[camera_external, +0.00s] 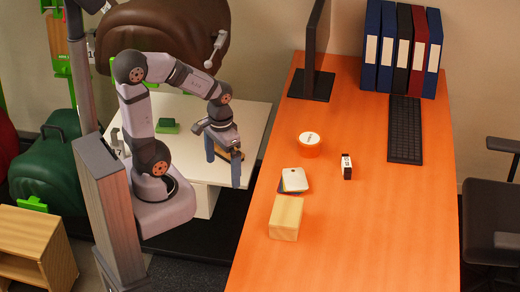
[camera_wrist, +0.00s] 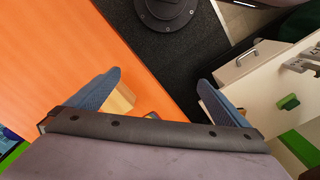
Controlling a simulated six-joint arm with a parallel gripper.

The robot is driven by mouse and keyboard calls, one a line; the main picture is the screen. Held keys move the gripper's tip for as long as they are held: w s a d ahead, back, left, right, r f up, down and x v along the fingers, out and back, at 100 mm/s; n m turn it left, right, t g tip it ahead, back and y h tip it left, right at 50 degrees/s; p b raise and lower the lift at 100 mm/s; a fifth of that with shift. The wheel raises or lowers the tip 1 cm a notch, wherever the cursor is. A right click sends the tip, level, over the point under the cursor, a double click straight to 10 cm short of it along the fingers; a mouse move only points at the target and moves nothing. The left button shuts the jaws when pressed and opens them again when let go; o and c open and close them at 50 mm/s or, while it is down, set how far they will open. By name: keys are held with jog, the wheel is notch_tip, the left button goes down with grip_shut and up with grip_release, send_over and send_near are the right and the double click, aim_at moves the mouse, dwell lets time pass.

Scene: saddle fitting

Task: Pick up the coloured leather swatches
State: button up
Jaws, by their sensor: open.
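The leather swatches (camera_external: 294,179) lie in a small stack on the orange desk. The top one is cream, and a blue edge shows beneath it. In the wrist view only a small coloured sliver (camera_wrist: 153,115), perhaps the swatches, shows above my gripper's body; the rest is hidden. My gripper (camera_external: 224,167) is open and empty, with its blue fingers pointing down. It hangs to the left of the desk and the swatches, above the gap by the white cabinet. The spread fingers also show in the wrist view (camera_wrist: 160,80).
A wooden block (camera_external: 286,218) stands just in front of the swatches, and an orange tub (camera_external: 309,145) behind them. A small black-and-white item (camera_external: 346,166) stands to their right. A monitor (camera_external: 313,60), binders (camera_external: 402,48) and keyboard (camera_external: 405,130) are farther back. The desk's front right is clear.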

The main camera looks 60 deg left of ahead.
aim_at(289, 179)
jog(key=w+d+f+n+t+h+b, duration=0.1)
jog(key=w+f+n+t+h+b, duration=0.3)
jog(key=w+n+b, duration=0.9)
jog(key=w+a+r+n+t+h+b, duration=0.45)
jog(key=w+a+n+t+b, duration=0.3)
jog(key=n+b, duration=1.1)
jog(key=f+m, duration=0.1)
jog(key=f, duration=0.4)
jog(key=f+m+b, duration=0.1)
jog(key=f, duration=0.5)
jog(key=f+m, duration=0.1)
jog(key=f, duration=0.4)
jog(key=shift+s+f+g+y+b, duration=0.25)
jog(key=shift+f+g+b, duration=0.1)
jog(key=shift+f, duration=0.05)
jog(key=shift+b+x, duration=1)
jog(key=shift+x, duration=2.75)
jog(key=c, duration=1)
